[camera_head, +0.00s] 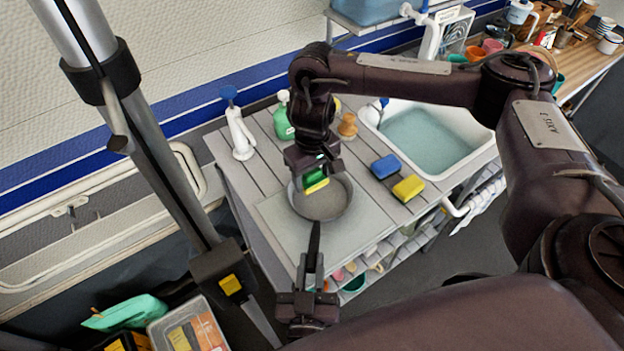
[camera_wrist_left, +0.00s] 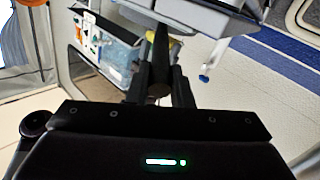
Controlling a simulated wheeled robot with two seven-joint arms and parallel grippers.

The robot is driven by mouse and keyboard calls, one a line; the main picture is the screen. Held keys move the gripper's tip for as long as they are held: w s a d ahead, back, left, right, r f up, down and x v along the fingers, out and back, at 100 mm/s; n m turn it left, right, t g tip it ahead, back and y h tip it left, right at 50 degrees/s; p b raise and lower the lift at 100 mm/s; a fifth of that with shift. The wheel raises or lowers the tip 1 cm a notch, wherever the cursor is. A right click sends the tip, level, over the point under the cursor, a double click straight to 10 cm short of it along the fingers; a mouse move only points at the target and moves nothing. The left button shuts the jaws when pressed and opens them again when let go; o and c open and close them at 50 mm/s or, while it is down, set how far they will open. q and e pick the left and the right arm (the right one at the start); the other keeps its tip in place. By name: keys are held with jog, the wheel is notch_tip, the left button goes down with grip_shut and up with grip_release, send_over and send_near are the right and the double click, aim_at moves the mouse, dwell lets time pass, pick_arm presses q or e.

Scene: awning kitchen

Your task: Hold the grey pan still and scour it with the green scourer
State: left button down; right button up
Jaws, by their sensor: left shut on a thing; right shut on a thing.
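The grey pan (camera_head: 335,206) lies on the grey worktop, its dark handle (camera_head: 315,240) pointing to the front edge. My left gripper (camera_head: 311,265) is shut on that handle from the front. In the left wrist view the dark handle (camera_wrist_left: 161,50) runs up from between the fingers. My right gripper (camera_head: 313,168) reaches down over the back-left part of the pan. It is shut on the green scourer (camera_head: 316,184), which shows a green layer and a yellow layer. I cannot tell whether the scourer touches the pan's floor.
A blue sponge (camera_head: 385,166) and a yellow sponge (camera_head: 408,188) lie right of the pan. The sink (camera_head: 432,139) is behind them. A white bottle (camera_head: 240,136), a green bottle (camera_head: 283,122) and a wooden item (camera_head: 348,125) stand behind the pan. Shelves are below the worktop.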

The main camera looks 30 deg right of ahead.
pick_arm(q)
jog(key=c, duration=1.2)
grip_release()
jog(key=v, duration=1.2)
pick_arm(e)
notch_tip(320, 180, up, 3)
jog(key=p, duration=0.3)
jog(key=shift+r+p, duration=0.1)
jog(key=shift+p, duration=0.3)
pick_arm(q)
notch_tip(320, 180, up, 4)
jog(key=shift+f, duration=0.15)
